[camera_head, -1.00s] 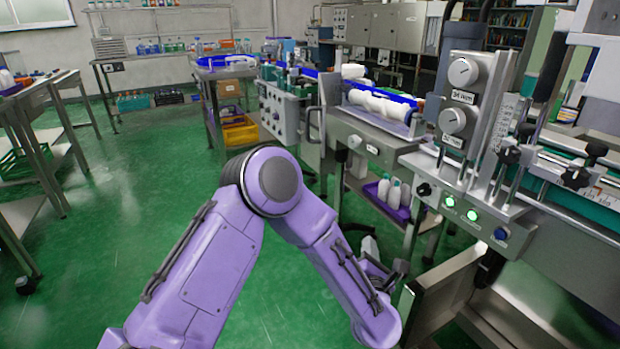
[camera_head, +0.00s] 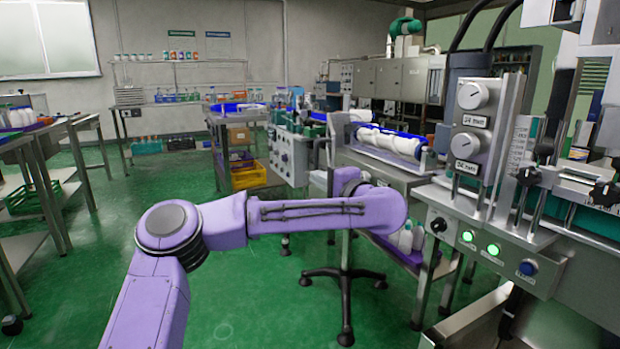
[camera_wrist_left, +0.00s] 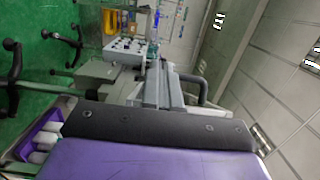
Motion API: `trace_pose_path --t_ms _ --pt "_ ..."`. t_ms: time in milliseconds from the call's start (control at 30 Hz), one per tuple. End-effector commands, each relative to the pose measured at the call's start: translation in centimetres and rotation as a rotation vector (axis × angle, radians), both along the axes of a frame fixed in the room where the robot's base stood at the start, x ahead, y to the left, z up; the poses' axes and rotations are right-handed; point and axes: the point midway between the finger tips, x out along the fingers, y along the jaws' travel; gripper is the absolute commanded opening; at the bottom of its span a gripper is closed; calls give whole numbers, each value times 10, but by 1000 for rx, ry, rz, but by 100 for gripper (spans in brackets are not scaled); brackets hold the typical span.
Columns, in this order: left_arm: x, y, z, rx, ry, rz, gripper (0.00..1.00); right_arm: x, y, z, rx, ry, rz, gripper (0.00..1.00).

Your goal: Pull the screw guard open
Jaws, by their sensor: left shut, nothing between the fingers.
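I cannot pick out a screw guard for certain in either view. The sleeve applicator machine (camera_head: 480,150) stands at the right, with two dials and lit green buttons on its front. My left arm reaches across the middle of the head view and bends back at the wrist. My left gripper (camera_head: 343,181) is small and partly hidden there, in front of the conveyor unit; it is shut and empty. In the left wrist view, a purple and dark part fills the bottom and no fingertips show. My right gripper is in neither view.
A blue-edged trough (camera_head: 388,142) with white items sits on the conveyor line. A stool (camera_head: 343,285) stands on the green floor below my forearm. A metal chute (camera_head: 480,320) is at the lower right. Tables line the left; the floor between is open.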

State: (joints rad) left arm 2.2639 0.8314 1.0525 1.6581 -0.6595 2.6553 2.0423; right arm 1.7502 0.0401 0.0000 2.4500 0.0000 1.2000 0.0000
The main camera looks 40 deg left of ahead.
Motion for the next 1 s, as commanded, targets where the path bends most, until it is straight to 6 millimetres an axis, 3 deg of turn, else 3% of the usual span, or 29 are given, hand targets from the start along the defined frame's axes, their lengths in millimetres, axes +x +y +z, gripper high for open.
trace_pose_path --t_ms 233,1000 --pt "-12 21 0 -1 0 -1 0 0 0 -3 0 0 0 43" --pt "-13 22 0 0 1 -18 0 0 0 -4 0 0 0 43"
